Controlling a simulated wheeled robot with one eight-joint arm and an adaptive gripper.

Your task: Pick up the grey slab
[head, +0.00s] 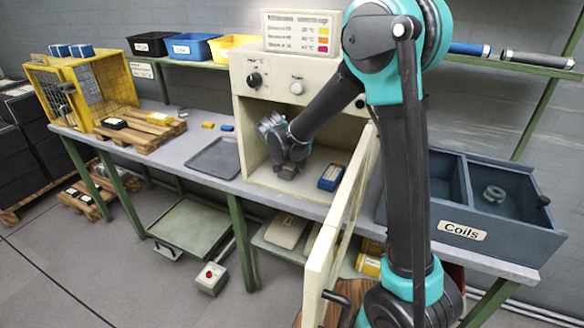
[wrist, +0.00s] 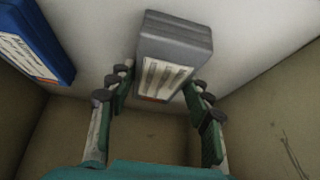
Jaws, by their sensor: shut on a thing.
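The grey slab (wrist: 176,42), a block with a pale label on its face, lies between the two fingers of my gripper (wrist: 160,82) in the wrist view. My gripper is shut on it. In the head view my gripper (head: 291,160) reaches down inside the open cream cabinet (head: 258,150), close to its floor. The slab is small and mostly hidden by the gripper there. I cannot tell whether it touches the cabinet floor.
A blue labelled block (head: 330,177) lies right of my gripper in the cabinet; it also shows in the wrist view (wrist: 38,42). The cabinet door (head: 340,235) stands open at the right. A dark tray (head: 214,158) lies left. The Coils bin (head: 470,225) stands right.

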